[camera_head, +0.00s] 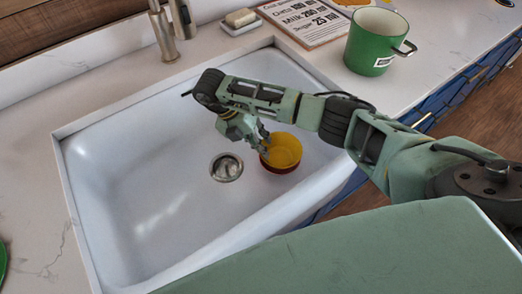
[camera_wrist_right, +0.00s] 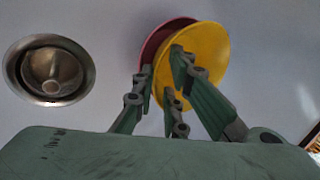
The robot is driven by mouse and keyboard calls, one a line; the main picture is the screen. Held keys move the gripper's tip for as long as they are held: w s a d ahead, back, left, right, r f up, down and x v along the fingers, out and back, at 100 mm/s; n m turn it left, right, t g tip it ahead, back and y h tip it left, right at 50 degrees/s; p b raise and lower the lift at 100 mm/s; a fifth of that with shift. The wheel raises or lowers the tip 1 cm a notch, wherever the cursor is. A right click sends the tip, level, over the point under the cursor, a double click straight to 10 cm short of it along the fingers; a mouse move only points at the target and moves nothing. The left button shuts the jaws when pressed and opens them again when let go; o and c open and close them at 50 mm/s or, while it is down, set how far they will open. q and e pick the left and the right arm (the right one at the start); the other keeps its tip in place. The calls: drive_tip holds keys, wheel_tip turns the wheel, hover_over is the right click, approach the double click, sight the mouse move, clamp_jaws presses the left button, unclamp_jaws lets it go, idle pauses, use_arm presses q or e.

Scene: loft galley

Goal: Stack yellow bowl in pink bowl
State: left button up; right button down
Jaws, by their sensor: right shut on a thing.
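The yellow bowl (camera_head: 284,150) is in the sink, right of the drain, at the fingers of my right gripper (camera_head: 264,146). A dark red-pink bowl (camera_head: 281,171) shows as a rim just below and around it. In the right wrist view the yellow bowl (camera_wrist_right: 208,52) overlaps the pink bowl (camera_wrist_right: 160,42), which shows behind it on the left. My right gripper (camera_wrist_right: 180,85) is shut on the yellow bowl's edge. I cannot tell whether the yellow bowl rests in the pink one or is held just above it. My left gripper is not in view.
The white sink (camera_head: 150,190) is otherwise empty around its drain (camera_head: 226,167), with free room to the left. A green mug (camera_head: 372,42), a printed board (camera_head: 302,18) and a soap dish (camera_head: 241,22) stand on the counter behind. A faucet (camera_head: 163,35) stands at the back edge.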

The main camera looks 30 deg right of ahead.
wheel_tip(320, 180, down, 3)
drive_tip(key=shift+s+r, duration=0.1)
drive_tip(key=shift+r, duration=0.05)
drive_tip(key=c, duration=1.8)
unclamp_jaws()
drive_tip(key=shift+o, duration=0.2)
drive_tip(key=p+v, duration=0.2)
drive_tip(key=v, duration=1)
